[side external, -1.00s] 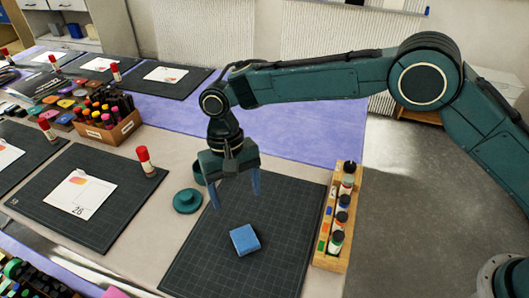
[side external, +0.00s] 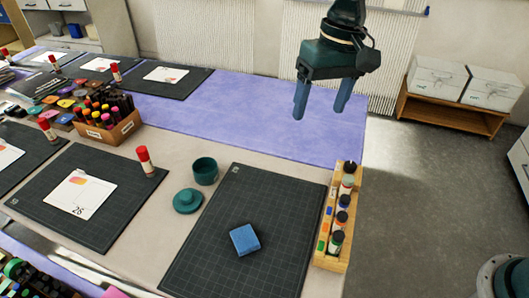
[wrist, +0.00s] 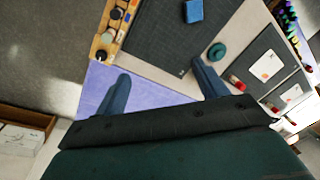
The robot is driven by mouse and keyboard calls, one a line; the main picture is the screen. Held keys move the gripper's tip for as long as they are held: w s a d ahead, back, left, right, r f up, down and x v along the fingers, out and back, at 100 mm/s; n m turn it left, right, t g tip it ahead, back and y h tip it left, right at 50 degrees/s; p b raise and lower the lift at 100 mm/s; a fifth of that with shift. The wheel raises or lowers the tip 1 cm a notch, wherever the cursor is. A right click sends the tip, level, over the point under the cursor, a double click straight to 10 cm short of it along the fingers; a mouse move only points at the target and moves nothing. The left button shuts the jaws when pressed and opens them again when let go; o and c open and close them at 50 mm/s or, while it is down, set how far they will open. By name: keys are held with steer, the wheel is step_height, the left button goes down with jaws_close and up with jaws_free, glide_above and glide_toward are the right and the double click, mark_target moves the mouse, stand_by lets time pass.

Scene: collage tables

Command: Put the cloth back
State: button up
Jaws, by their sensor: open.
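A folded blue cloth (side external: 244,240) lies on the dark cutting mat (side external: 212,262) nearest my arm. A round teal pot (side external: 205,171) stands open beside the mat's left edge, with a teal lid (side external: 188,200) lying next to it. My gripper (side external: 320,112) is raised high above the purple far part of the table, open and empty, well away from the cloth. In the wrist view the cloth (wrist: 194,11) shows at the top, beyond the two spread blue fingers (wrist: 160,92), and the pot is hidden.
A wooden rack of paint bottles (side external: 335,240) stands along the mat's right edge. A wooden box of markers (side external: 112,128), red glue sticks (side external: 144,160) and other mats with cards are to the left. The purple surface (side external: 240,115) is largely clear.

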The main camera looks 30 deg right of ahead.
steer(key=s+d+r+t, duration=0.2)
steer(key=s+d+r, duration=0.1)
steer(key=s+d, duration=0.5)
steer(key=s+d+r+t, duration=0.2)
steer(key=s+d+r, duration=0.1)
steer(key=s+d, duration=0.5)
steer(key=s+d+f+t+h, duration=0.1)
steer(key=s+d+f, duration=0.2)
steer(key=s, duration=0.4)
steer(key=shift+s+d+f+h, duration=0.15)
steer(key=shift+s+d+h, duration=0.15)
steer(key=shift+d, duration=0.25)
